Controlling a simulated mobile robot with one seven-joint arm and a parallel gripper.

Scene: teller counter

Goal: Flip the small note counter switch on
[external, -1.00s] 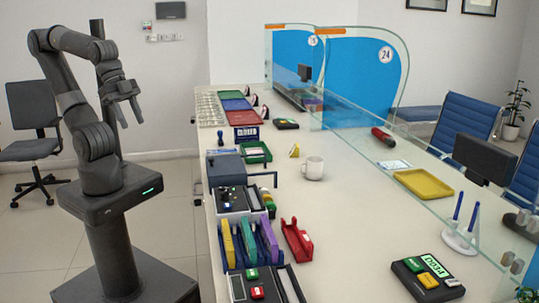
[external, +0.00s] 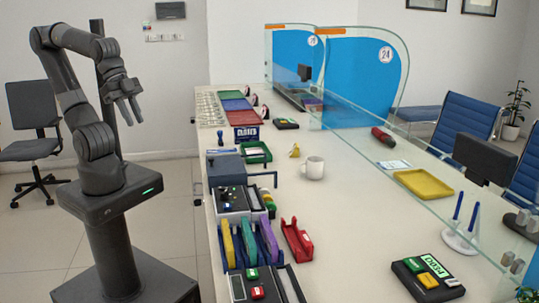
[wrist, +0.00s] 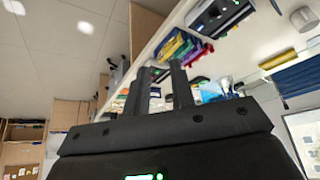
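My gripper (external: 131,110) hangs in the air left of the counter, well apart from everything on it. Its two fingers are apart with nothing between them; in the wrist view the gripper (wrist: 160,85) also shows empty. A dark machine with small knobs and a tiny green light (external: 232,199) stands on the counter's near-left side. It may be the small note counter, but I cannot tell for sure. A grey-blue box-like machine (external: 226,168) stands just behind it. A switch and its position are too small to make out.
The long white counter (external: 345,215) carries yellow, teal and purple folders (external: 248,243), a red holder (external: 297,240), a white mug (external: 313,168) and a yellow tray (external: 424,184). A glass screen runs along its right side. Floor between my base and the counter is narrow but clear.

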